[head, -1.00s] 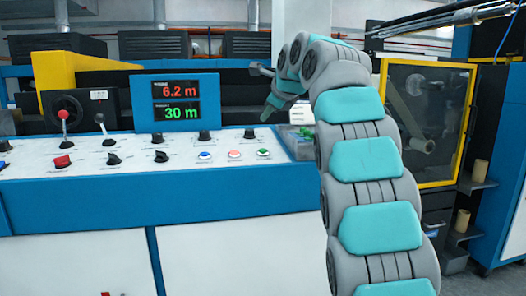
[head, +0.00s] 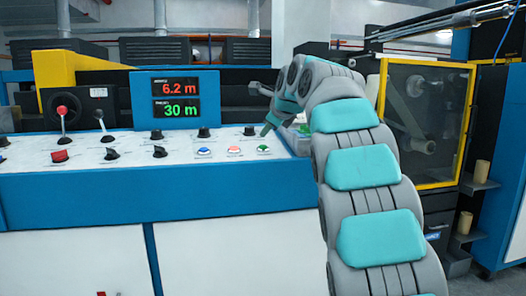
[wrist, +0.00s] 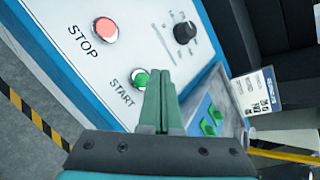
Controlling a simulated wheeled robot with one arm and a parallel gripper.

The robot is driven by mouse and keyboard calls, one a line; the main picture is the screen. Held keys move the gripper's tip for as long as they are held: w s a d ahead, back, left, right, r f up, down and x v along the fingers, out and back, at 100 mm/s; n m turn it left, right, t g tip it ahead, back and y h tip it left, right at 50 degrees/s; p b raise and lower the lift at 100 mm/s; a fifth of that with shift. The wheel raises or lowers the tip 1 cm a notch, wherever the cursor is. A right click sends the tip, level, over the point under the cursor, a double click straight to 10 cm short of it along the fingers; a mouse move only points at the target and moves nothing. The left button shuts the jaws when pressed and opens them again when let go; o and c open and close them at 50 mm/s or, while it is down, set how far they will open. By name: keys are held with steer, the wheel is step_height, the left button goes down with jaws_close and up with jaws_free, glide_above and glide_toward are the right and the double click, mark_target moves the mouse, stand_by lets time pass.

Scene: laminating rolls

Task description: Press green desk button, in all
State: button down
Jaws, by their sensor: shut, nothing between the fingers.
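The green desk button (head: 263,149) is the rightmost of three on the sloped white panel. In the wrist view the green button (wrist: 140,78) sits above the word START, just left of my fingertips. My gripper (head: 266,132) is shut and empty, pointing down just above and behind the green button in the head view. In the wrist view the shut fingers of my gripper (wrist: 160,76) partly cover the button's right edge. A small gap shows in the head view; I cannot tell the exact height.
A red button (wrist: 104,31) marked STOP and a blue button (head: 204,152) are in the same row. A black knob (wrist: 184,32) stands behind. A tray (wrist: 222,112) with green pieces lies right of the panel. The display (head: 176,100) reads 6.2 m and 30 m.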

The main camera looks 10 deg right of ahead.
steer(key=shift+w+f, duration=0.1)
steer(key=shift+f, duration=0.55)
steer(key=shift+f, duration=0.15)
stand_by(1.7)
steer(key=shift+f, duration=0.2)
